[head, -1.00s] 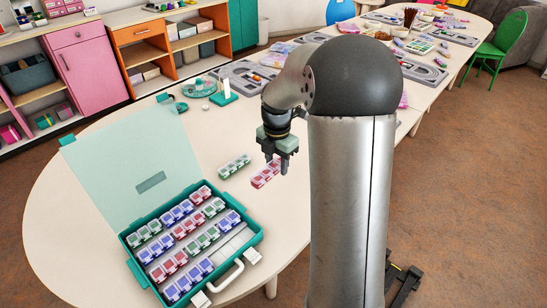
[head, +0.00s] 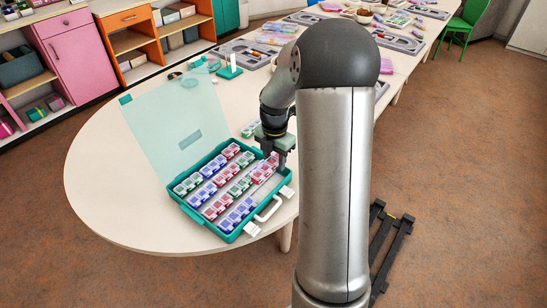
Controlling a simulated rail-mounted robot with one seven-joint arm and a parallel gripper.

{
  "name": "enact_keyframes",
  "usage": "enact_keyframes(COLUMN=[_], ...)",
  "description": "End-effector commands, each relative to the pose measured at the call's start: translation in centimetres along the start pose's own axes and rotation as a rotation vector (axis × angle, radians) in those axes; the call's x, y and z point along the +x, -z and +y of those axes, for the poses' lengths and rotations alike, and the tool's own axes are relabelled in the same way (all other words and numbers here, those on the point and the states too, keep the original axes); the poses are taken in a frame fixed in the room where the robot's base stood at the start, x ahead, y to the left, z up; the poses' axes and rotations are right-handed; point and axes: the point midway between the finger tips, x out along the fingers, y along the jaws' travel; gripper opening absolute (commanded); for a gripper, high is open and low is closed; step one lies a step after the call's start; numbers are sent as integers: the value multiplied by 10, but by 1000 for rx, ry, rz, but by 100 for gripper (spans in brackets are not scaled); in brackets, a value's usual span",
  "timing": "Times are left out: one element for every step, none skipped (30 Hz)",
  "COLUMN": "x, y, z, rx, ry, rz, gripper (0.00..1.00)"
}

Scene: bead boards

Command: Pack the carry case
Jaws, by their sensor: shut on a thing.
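The teal carry case (head: 186,208) stands open on the table, its clear lid (head: 155,120) tilted back. Rows of small red, blue and green lidded boxes (head: 222,181) fill most of it. My gripper (head: 281,163) is at the case's right end, shut on a strip of red boxes (head: 264,169). The strip is over or in the slot near the front right; I cannot tell whether it touches the bottom. A green strip (head: 250,128) lies on the table behind the case, partly hidden by my gripper.
A white handle (head: 268,209) and latches stick out at the case's front. A teal stand (head: 229,72) and a round teal dish (head: 197,63) are farther back. Grey trays (head: 243,53) lie beyond. The table's left side is clear.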

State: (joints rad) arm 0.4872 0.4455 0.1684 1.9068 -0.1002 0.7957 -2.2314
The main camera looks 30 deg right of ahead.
Motion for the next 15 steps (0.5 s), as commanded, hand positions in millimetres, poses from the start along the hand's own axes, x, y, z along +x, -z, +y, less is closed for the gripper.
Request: enact_keyframes(x=[6,8,10,12,14,17,20,22,24,26,29,31,33,35,38], y=[0,0,0,0,0,0,0,0,0,0,0,0,0,0,0], z=[0,0,0,0,0,0,0,0,0,0,0,0,0,0,0], rx=[0,0,0,0,0,0,0,0,-1,-1,-1,-1,-1,-1,-1], ry=[0,0,0,0,0,0,0,-1,-1,-1,-1,-1,-1,-1,-1], rz=[0,0,0,0,0,0,0,0,0,0,0,0,0,0,0], gripper=[15,15,15,15,15,15,15,15,15,15,15,15,15,15,15])
